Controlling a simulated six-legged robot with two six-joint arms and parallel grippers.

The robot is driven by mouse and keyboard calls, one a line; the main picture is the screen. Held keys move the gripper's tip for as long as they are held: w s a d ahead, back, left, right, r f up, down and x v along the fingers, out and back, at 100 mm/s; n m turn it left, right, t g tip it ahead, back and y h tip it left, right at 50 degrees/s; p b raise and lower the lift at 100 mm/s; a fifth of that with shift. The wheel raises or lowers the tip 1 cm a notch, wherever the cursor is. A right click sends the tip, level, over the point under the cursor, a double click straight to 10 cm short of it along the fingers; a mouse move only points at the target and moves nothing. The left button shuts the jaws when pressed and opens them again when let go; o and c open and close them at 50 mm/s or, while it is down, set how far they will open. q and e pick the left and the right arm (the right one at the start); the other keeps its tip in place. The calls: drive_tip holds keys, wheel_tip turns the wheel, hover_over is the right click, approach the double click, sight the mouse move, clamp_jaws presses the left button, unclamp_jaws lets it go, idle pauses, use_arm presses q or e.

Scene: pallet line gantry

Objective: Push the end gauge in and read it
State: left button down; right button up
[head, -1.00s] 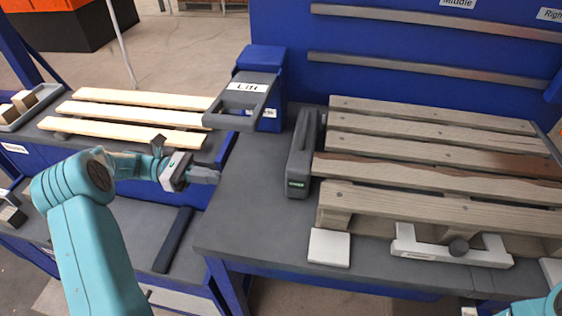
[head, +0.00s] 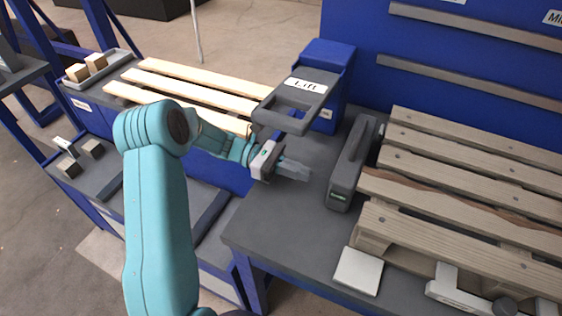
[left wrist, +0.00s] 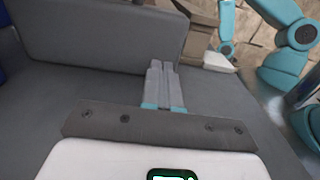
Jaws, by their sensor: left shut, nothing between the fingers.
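The end gauge appears to be the long dark grey block (head: 352,165) standing on the grey bench against the left end of the worn pallet (head: 455,170). A small green display (head: 338,197) is on its near end; its reading is too small to tell. My left gripper (head: 308,174) is shut and empty, low over the bench, just left of the block and pointing at its side with a small gap. In the left wrist view the closed fingers (left wrist: 164,72) point toward the grey block (left wrist: 95,35). My right gripper is not shown clearly in either view.
A grey Lift handle (head: 292,98) on a blue post stands behind my left gripper. Pale slats (head: 200,85) lie on the left bench. A white plate (head: 358,271) and a white bracket with a dark knob (head: 458,290) sit at the pallet's front.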

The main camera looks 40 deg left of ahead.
use_arm(q)
drive_tip(key=shift+x, duration=2.3)
drive_tip(key=shift+d, duration=0.1)
drive_tip(key=shift+p+x, duration=0.35)
drive_tip(key=shift+x, duration=1.15)
drive_tip(key=v, duration=1.6)
drive_tip(key=shift+s+a+b, duration=0.1)
drive_tip(key=shift+a+b, duration=0.2)
drive_tip(key=shift+a, duration=0.1)
drive_tip(key=shift+s+f, duration=0.1)
drive_tip(key=shift+s, duration=0.05)
